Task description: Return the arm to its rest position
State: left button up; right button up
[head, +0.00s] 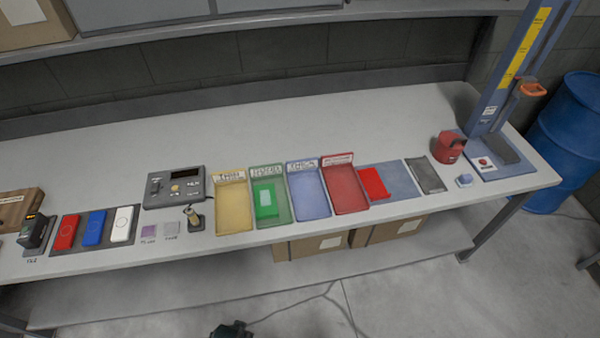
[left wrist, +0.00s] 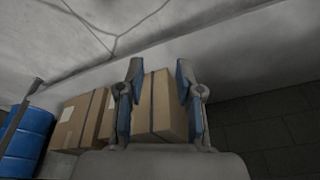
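My left gripper (left wrist: 160,92) shows in the left wrist view with its two fingers apart and nothing between them. It is in free space, with cardboard boxes beyond it. In the head view a small dark part, which looks like the tip of one of my arms, shows at the bottom edge, in front of the bench and apart from it. Its fingers cannot be made out there. My right gripper is not in view.
The long workbench (head: 400,112) holds a yellow tray (head: 233,207), a green tray (head: 283,208), a blue tray (head: 309,205), a red tray (head: 345,190) and small devices. Cardboard boxes (head: 310,246) sit below. A blue barrel (head: 566,140) stands right. Floor in front is mostly clear.

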pick_arm(q)
jog(key=s+f, duration=0.4)
jog(key=f, duration=0.4)
jog(key=s+a+f, duration=0.1)
jog(key=s+f, duration=0.3)
jog(key=f, duration=0.4)
jog(key=s+a+f+g, duration=0.1)
jog(key=s+f, duration=0.3)
jog(key=f, duration=0.4)
jog(key=shift+s, duration=0.35)
